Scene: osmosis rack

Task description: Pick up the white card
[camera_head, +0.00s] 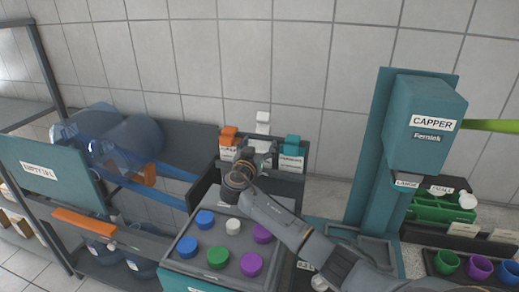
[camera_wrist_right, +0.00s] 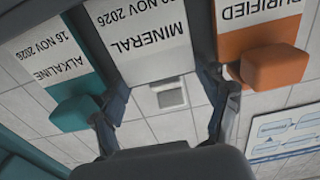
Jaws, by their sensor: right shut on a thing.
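The white card (camera_head: 262,124) stands at the card holder between an orange card (camera_head: 229,136) and a teal card (camera_head: 292,147). Its top shows higher than theirs. In the right wrist view the white card (camera_wrist_right: 150,42) reads MINERAL. My right gripper (camera_head: 258,158) is shut on it, with one finger at each side in the right wrist view (camera_wrist_right: 165,92). The gripper hides the card's lower part in the head view. Whether its bottom is clear of the holder cannot be told. My left gripper is not in view.
A panel with blue, green, purple and white caps (camera_head: 218,257) lies below my right arm. The teal capper (camera_head: 424,110) stands to the right, with coloured cups (camera_head: 447,261) near it. Blue bottles (camera_head: 125,140) lie on the left rack. The tiled wall is close behind the cards.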

